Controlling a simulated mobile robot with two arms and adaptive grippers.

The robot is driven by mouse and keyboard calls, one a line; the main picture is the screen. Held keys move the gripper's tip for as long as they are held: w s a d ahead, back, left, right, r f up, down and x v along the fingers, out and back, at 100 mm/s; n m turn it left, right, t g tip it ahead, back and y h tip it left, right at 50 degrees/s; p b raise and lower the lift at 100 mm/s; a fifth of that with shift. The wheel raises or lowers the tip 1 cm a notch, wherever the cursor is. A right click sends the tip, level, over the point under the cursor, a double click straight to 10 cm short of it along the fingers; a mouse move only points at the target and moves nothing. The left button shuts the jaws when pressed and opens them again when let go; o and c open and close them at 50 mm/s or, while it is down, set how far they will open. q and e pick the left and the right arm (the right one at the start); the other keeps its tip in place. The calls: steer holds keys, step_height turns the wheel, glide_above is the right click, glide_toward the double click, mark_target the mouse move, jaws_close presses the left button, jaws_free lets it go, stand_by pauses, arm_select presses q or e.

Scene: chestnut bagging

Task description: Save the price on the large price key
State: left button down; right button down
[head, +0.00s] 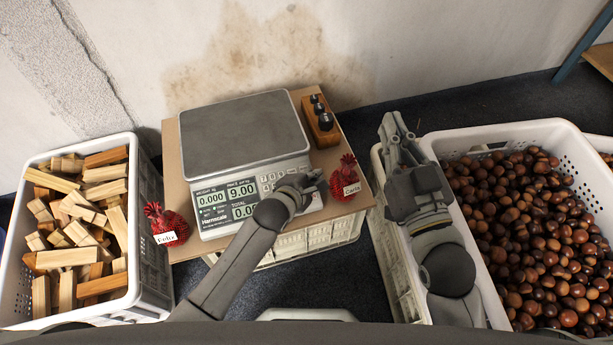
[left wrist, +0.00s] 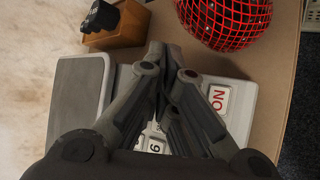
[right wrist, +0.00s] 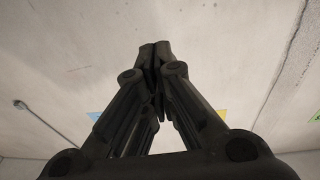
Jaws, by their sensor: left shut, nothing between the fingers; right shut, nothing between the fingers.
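The scale (head: 245,130) has a grey weighing plate and a white front with a display (head: 227,200) reading 0.000, price 9.00 and a total that is partly covered. My left gripper (head: 316,178) is shut and empty over the right side of its keypad (head: 271,178), hiding most keys. I cannot tell whether the fingertips touch a key. My right gripper (head: 390,125) is shut and empty, raised beside the chestnut crate.
Red net bags with labels (head: 166,222) (head: 345,180) stand on both sides of the scale. A wooden block with dark weights (head: 321,121) is behind right. A crate of wood pieces (head: 150,185) is left; a chestnut crate (head: 455,146) is right.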

arm_select(q)
steer(key=shift+w+f, duration=0.1)
steer(key=shift+f, duration=0.25)
arm_select(e)
steer(key=shift+r+t, duration=0.3)
steer(key=shift+r, duration=0.15)
stand_by(0.4)
arm_select(q)
steer(key=shift+r+p, duration=0.35)
steer(key=shift+s+r+p, duration=0.2)
steer(key=shift+r+p, duration=0.1)
steer(key=shift+p, duration=0.15)
arm_select(e)
step_height(320, 180, down, 9)
steer(key=s+d+g+h, duration=0.1)
steer(key=g, duration=0.4)
steer(key=shift+s+d+g+h, duration=0.2)
steer(key=shift+d+g+h, duration=0.1)
steer(key=shift+h, duration=0.1)
arm_select(q)
steer(key=shift+r, duration=0.1)
